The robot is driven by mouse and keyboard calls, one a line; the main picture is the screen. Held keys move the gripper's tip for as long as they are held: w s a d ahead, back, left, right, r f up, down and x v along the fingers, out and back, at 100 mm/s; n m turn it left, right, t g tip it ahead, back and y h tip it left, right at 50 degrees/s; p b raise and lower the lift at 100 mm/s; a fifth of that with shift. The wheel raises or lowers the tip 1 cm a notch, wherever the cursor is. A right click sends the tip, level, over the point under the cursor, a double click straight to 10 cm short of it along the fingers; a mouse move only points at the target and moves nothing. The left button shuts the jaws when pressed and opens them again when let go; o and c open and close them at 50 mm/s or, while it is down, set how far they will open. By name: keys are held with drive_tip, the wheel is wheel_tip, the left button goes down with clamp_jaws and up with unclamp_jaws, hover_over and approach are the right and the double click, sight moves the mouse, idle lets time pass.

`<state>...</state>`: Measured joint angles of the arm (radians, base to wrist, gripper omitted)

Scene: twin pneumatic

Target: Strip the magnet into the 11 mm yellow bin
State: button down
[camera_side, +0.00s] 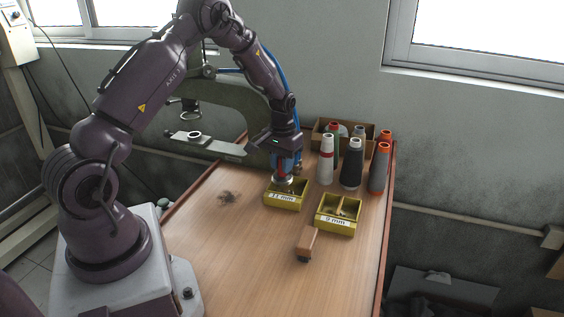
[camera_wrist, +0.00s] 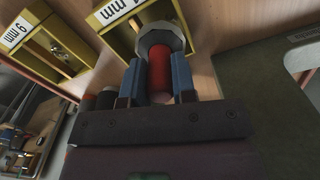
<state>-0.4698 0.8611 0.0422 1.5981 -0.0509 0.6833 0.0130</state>
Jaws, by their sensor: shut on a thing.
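My gripper (camera_side: 285,168) is shut on the magnet (camera_wrist: 160,75), a red cylinder with a wide grey metal end, held between two blue fingers. In the side view the magnet's lower end is at the back part of the yellow 11 mm bin (camera_side: 286,207). In the wrist view that grey end overlaps the opening of the 11 mm bin (camera_wrist: 110,32). I cannot tell how deep it sits or whether parts cling to its hidden face. The yellow 9 mm bin (camera_side: 337,229) stands to the right and holds small parts; it also shows in the wrist view (camera_wrist: 27,45).
A wooden block with a dark end (camera_side: 308,240) lies in front of the 9 mm bin. Several thread spools (camera_side: 351,165) and a brown crate (camera_side: 368,128) stand behind. A green machine (camera_side: 232,108) is at the back left.

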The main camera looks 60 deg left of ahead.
drive_tip(key=shift+f, duration=0.25)
drive_tip(key=shift+w+d, duration=0.3)
drive_tip(key=shift+w, duration=0.05)
idle(0.3)
drive_tip(key=shift+w+d, duration=0.5)
drive_tip(key=shift+w, duration=0.05)
wheel_tip(320, 180, up, 7)
idle(0.9)
drive_tip(key=shift+d, duration=0.1)
idle(0.3)
